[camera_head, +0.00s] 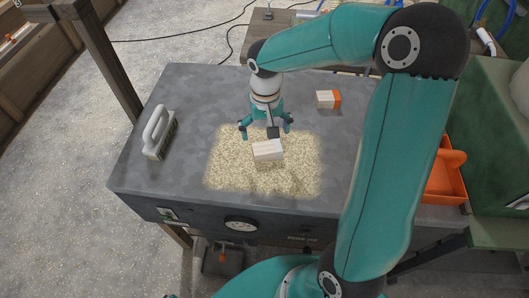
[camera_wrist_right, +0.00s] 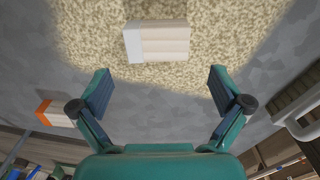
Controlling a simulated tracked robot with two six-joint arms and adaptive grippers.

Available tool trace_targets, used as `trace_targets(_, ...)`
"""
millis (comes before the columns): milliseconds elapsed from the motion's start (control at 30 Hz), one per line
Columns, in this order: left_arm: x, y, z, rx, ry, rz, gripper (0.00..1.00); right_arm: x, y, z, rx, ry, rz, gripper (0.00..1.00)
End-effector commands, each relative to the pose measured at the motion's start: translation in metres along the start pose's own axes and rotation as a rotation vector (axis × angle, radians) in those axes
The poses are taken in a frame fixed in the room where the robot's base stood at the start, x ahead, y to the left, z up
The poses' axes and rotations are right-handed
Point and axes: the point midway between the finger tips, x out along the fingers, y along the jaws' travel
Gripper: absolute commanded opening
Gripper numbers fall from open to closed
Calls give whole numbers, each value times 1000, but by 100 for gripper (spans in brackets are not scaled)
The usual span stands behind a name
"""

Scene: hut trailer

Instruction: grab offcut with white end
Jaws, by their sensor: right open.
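The offcut with a white end (camera_head: 267,150) is a pale wood block lying on a patch of sawdust on the grey bench top. In the right wrist view the offcut (camera_wrist_right: 157,41) shows its white end on the left side. My right gripper (camera_head: 266,130) is open and empty, pointing down just behind the offcut in the head view. In the right wrist view its fingers (camera_wrist_right: 160,88) are spread wide, and the offcut lies beyond the fingertips, apart from them. My left gripper is not in view.
Another offcut with an orange end (camera_head: 328,99) lies at the back right of the grey bench (camera_head: 190,92). A brush with a pale handle (camera_head: 159,133) stands at the left. An orange dustpan-like container (camera_head: 446,172) is at the right edge. The bench's front left is clear.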

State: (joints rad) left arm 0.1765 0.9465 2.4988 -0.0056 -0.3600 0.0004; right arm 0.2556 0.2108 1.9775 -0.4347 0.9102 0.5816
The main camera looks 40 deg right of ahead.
Motion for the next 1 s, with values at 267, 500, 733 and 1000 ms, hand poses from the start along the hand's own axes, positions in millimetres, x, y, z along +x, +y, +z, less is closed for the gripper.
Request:
trace_targets(267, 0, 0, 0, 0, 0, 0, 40, 24, 1, 1, 3, 0, -1, 100)
trace_targets(500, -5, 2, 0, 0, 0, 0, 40, 51, 4, 9, 2, -5, 1, 100)
trace_targets(733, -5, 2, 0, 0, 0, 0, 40, 74, 4, 9, 2, -2, -2, 100)
trace_targets(1000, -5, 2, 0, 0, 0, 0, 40, 74, 4, 8, 2, 0, -3, 92)
